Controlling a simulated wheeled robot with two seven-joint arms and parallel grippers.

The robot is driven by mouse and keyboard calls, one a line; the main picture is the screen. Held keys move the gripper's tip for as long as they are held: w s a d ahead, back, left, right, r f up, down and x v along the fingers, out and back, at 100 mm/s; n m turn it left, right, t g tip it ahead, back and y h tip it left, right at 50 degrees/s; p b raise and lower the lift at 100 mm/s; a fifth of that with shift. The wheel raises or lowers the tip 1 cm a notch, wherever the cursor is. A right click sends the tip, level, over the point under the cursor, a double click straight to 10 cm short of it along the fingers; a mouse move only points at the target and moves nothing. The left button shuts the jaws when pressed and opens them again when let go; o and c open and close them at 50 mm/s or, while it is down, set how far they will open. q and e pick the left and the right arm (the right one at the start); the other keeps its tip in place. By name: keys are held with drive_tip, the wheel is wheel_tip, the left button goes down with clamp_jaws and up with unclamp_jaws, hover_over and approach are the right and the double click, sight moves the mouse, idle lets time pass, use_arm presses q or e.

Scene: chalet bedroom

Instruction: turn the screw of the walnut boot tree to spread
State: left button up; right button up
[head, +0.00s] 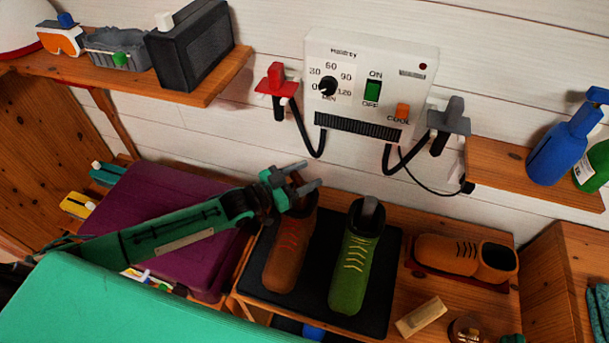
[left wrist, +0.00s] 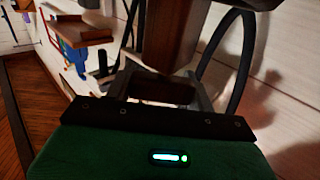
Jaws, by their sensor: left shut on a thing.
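A brown boot (head: 284,262) with red laces stands on a black mat (head: 312,306). The screw itself cannot be made out. A green boot (head: 347,282) with yellow laces stands to the right, with a grey piece (head: 370,212) in its opening. My right gripper is not in view.
A white wall dryer (head: 368,85) with two black hoses hangs behind the boots. A purple case (head: 160,222) lies to the left. An orange-brown shoe (head: 446,254), a wooden block (head: 421,316) and a small round tin (head: 466,329) are to the right.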

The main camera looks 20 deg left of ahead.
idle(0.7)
use_arm(q)
drive_tip(key=o, duration=1)
drive_tip(key=shift+s+a, duration=0.1)
drive_tip(key=shift+s, duration=0.05)
drive_tip(key=b+v, duration=0.3)
drive_tip(key=v, duration=1)
drive_tip(key=shift+s+a, duration=0.2)
